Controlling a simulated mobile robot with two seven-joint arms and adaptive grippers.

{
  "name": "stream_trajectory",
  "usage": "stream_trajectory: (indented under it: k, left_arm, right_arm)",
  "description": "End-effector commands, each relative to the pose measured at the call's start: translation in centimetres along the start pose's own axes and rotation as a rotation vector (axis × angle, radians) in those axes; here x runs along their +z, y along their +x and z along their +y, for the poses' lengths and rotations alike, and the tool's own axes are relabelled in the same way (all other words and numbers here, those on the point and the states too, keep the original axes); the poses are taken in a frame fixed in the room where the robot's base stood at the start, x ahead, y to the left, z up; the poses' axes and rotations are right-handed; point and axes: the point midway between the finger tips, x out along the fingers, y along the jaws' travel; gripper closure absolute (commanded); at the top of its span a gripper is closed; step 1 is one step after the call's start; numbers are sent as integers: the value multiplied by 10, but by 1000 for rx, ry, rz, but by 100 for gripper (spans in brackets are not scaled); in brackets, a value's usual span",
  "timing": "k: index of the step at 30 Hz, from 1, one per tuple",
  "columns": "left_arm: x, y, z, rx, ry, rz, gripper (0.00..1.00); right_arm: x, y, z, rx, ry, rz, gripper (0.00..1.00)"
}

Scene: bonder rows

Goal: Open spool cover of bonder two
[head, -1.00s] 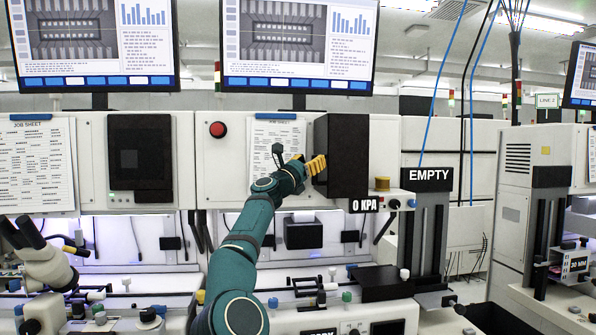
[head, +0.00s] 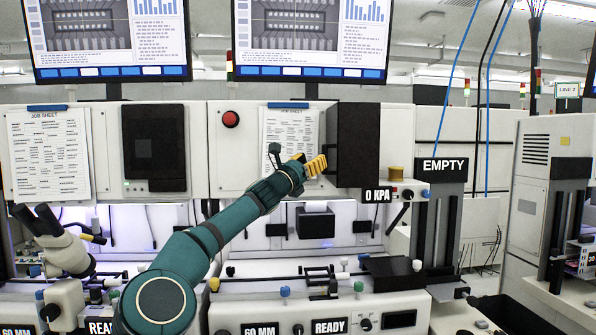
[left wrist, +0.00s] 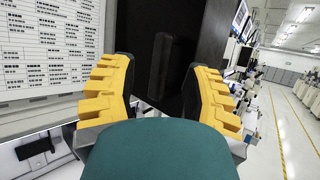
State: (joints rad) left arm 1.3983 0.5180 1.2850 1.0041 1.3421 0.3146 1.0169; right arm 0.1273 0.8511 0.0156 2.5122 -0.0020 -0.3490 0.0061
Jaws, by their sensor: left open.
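The dark spool cover (head: 358,140) of the middle bonder stands out from the white front, swung open towards me. A gold spool (head: 396,173) shows uncovered just right of it. My left gripper (head: 316,165), with yellow fingers, is open at the cover's left face, low on it. In the left wrist view the dark glossy cover (left wrist: 165,65) fills the space between the spread fingers (left wrist: 163,98), and nothing is gripped. I cannot tell whether a fingertip touches the cover. My right gripper is not in view.
The neighbouring bonder's dark cover (head: 154,150) lies flat against its front. A red button (head: 231,118) and a job sheet (head: 288,140) are left of the open cover. Below are a "0 KPA" label (head: 378,195) and a work deck with small knobs. A microscope (head: 60,245) stands lower left.

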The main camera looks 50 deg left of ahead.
Motion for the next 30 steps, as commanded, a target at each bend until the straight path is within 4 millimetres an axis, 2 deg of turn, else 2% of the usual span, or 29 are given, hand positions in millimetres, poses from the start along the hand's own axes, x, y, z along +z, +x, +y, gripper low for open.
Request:
stream_trajectory:
  k: [16, 30]
  left_arm:
    - [2, -48, 0, 0, 0, -1, 52]
    - [3, -57, -2, -2, 0, -3, 52]
  right_arm:
    - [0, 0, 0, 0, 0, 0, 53]
    - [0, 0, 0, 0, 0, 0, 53]
